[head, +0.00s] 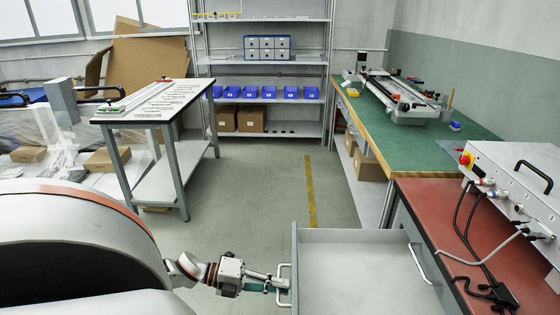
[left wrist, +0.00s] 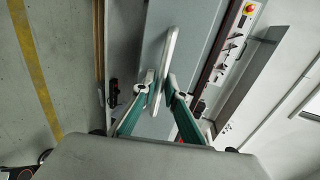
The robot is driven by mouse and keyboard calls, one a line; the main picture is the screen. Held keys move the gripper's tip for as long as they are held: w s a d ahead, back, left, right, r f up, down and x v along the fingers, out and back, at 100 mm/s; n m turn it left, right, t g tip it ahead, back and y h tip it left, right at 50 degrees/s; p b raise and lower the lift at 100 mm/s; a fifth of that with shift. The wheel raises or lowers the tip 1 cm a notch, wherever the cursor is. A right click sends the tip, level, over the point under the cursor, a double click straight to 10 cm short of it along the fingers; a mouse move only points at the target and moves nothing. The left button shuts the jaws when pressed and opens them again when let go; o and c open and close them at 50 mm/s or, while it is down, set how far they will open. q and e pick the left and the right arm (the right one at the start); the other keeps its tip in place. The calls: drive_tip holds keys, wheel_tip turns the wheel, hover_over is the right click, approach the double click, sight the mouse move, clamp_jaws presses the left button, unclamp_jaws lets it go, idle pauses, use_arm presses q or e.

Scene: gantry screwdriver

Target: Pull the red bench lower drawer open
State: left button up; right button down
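The red bench (head: 445,208) stands at the right. A grey drawer (head: 360,270) sticks far out from under its top toward the left, and its inside looks empty. The drawer's bar handle (head: 284,289) is on its left-hand front; the handle also shows in the left wrist view (left wrist: 170,45). My left gripper (head: 279,284) is at this handle, with its fingers (left wrist: 160,85) closed in on both sides of the bar. A second handle (head: 419,264) shows on the bench side above the open drawer. My right gripper is not in view.
A grey control box (head: 520,180) with cables sits on the red bench. A green-topped bench (head: 420,130) stands behind it. A white-topped table (head: 155,100) stands at the left, shelves (head: 265,70) at the back. The floor between (head: 250,190) is clear.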

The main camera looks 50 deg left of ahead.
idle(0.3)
use_arm(q)
drive_tip(key=v, duration=1.2)
